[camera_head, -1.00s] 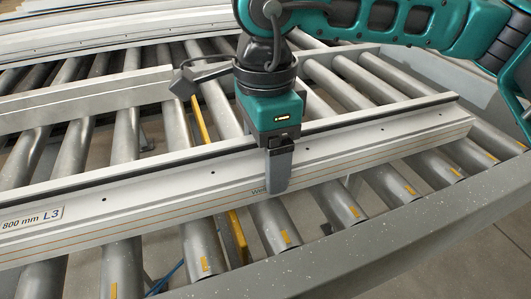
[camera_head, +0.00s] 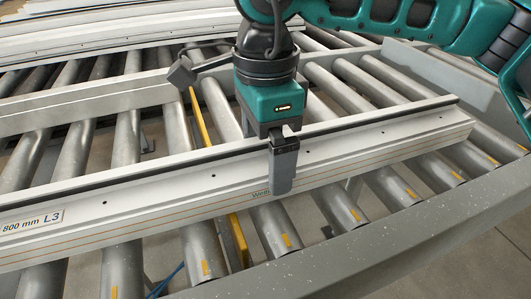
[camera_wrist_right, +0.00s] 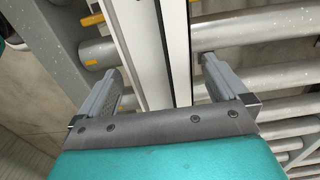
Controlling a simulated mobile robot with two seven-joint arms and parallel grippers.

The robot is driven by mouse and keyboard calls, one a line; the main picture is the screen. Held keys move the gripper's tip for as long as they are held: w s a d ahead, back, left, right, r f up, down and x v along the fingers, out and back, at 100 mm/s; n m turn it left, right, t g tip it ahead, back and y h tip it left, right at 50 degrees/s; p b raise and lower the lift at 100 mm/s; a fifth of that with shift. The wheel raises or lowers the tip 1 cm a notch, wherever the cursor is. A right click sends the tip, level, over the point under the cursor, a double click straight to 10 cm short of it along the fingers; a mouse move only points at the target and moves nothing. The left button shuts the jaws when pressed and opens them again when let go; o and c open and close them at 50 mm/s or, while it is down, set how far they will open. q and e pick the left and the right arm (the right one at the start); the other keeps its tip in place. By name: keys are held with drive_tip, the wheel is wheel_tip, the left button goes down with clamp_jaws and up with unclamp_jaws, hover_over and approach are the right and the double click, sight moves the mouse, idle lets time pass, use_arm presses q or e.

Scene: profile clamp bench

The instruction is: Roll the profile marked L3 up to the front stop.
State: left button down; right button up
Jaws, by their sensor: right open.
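The profile marked L3 (camera_head: 180,202) is a long pale bar with a dark groove, lying across the rollers in the head view. Its label reads 800 mm L3. My right gripper (camera_head: 283,165) is over its middle, with one finger hanging down in front of its front face. In the right wrist view my open gripper (camera_wrist_right: 160,82) has one finger on each side of the profile (camera_wrist_right: 142,45); I cannot tell whether either finger touches. The far finger is hidden in the head view. I cannot clearly pick out the front stop. My left gripper is not in view.
A grey frame rail (camera_head: 400,232) runs along the front, with bare roller ends between it and the profile. A middle rail (camera_head: 110,98) runs behind the profile. More pale profiles (camera_head: 120,30) lie at the back. A yellow bar (camera_head: 237,240) passes below the rollers.

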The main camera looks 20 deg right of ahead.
sight(266, 161)
wheel_tip(266, 161, up, 11)
drive_tip(key=shift+r, duration=0.2)
